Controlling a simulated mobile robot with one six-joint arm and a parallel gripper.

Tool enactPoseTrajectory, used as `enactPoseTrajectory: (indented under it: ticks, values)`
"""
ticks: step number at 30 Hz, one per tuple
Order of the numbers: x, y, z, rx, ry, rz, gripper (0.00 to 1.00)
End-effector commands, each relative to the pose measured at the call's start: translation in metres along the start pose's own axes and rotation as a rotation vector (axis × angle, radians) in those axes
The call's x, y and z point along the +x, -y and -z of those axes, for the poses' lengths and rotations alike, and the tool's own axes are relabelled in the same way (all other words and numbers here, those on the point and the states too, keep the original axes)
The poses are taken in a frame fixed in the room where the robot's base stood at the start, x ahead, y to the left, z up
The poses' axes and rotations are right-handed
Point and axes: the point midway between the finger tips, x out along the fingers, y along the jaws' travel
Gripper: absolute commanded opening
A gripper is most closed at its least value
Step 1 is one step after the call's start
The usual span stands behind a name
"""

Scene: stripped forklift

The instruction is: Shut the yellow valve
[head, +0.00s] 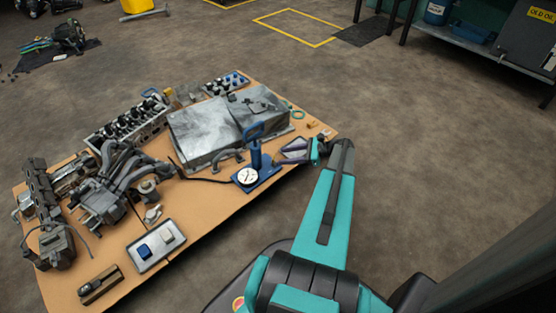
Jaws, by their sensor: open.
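I cannot pick out a yellow valve anywhere in the head view; it may be hidden or too small to tell. A blue hand pump (255,155) stands upright on a blue base on the cardboard-coloured board, with a round white gauge (247,176) at its front. My gripper (284,153) is at the board's right edge, just right of the pump. Its two dark fingers point left and are spread apart, with nothing seen between them. Whether they are above the board or touching it is unclear.
The board (205,222) carries a large grey metal cover (210,130), a cylinder head (130,122), a manifold (115,190), a tray with two blocks (156,245) and a wooden-looking block (101,285). A shelf (470,42) stands at the back right. The floor right of the board is clear.

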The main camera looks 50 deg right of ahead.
Motion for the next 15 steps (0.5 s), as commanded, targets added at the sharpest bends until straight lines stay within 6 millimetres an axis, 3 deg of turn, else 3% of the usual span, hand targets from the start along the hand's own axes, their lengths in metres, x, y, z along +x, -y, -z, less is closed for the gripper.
enactPoseTrajectory:
  ticks: [6, 15]
  values:
    - [0.030, -0.001, 0.002, 0.000, -0.001, -0.002, 0.47]
    - [0.044, 0.000, 0.000, 0.000, 0.000, 0.000, 0.47]
